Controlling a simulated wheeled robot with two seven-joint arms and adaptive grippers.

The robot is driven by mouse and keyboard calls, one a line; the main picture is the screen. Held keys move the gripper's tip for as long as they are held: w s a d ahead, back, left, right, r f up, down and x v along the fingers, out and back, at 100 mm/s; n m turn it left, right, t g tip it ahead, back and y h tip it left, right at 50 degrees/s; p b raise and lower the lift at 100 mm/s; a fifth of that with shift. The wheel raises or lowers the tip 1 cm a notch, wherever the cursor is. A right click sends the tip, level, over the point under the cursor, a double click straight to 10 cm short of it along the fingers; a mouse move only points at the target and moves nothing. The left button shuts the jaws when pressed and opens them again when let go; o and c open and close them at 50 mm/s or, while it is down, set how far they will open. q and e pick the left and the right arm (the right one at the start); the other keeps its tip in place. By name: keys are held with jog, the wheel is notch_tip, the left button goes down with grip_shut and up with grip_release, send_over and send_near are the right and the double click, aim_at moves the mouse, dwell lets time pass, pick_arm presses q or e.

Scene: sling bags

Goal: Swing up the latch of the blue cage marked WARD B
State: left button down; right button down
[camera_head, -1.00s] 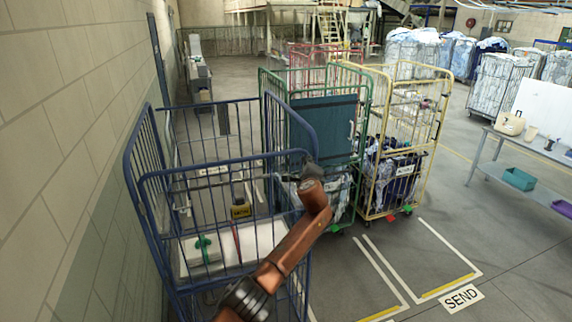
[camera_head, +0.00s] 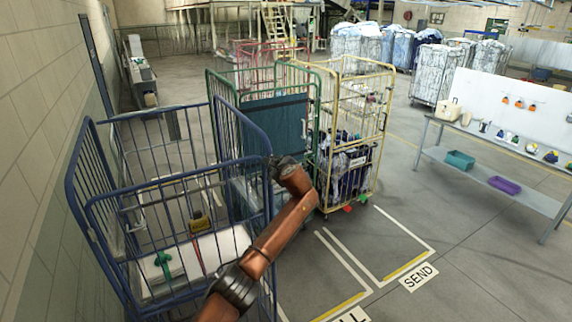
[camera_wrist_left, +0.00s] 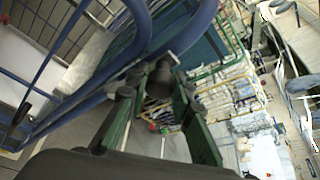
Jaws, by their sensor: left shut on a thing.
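The blue cage (camera_head: 92,212) stands at the left of the head view, beside the wall. I cannot read a WARD B mark on it. My left gripper (camera_head: 284,163) is at the cage's upper right front corner, its jaws partly hidden by the wrist. In the left wrist view the blue tubes (camera_wrist_left: 141,30) curve close by the fingers. My left gripper (camera_wrist_left: 157,94) is shut on a dark, round-ended piece (camera_wrist_left: 163,78) beside these tubes, seemingly the latch. Its lower part is hidden between the fingers. My right gripper is not in view.
A green cage (camera_head: 312,88) and a yellow cage (camera_head: 386,100) stand close to the right of the blue one. White blocks with a green item (camera_head: 162,264) lie inside the blue cage. A grey table (camera_head: 535,195) is at the right. The floor by the SEND sign (camera_head: 419,277) is clear.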

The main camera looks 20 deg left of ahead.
pick_arm(q)
jog(key=shift+f, duration=0.15)
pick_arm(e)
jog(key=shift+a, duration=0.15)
pick_arm(q)
jog(key=c, duration=1.7)
grip_release()
jog(key=shift+w+d, duration=0.1)
jog(key=shift+d, duration=0.05)
jog(key=shift+c, duration=0.2)
jog(key=shift+o, duration=0.3)
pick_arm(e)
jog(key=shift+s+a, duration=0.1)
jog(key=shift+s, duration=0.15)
pick_arm(q)
jog(key=shift+s+d+r, duration=0.3)
jog(key=shift+s, duration=0.1)
jog(key=v, duration=1.1)
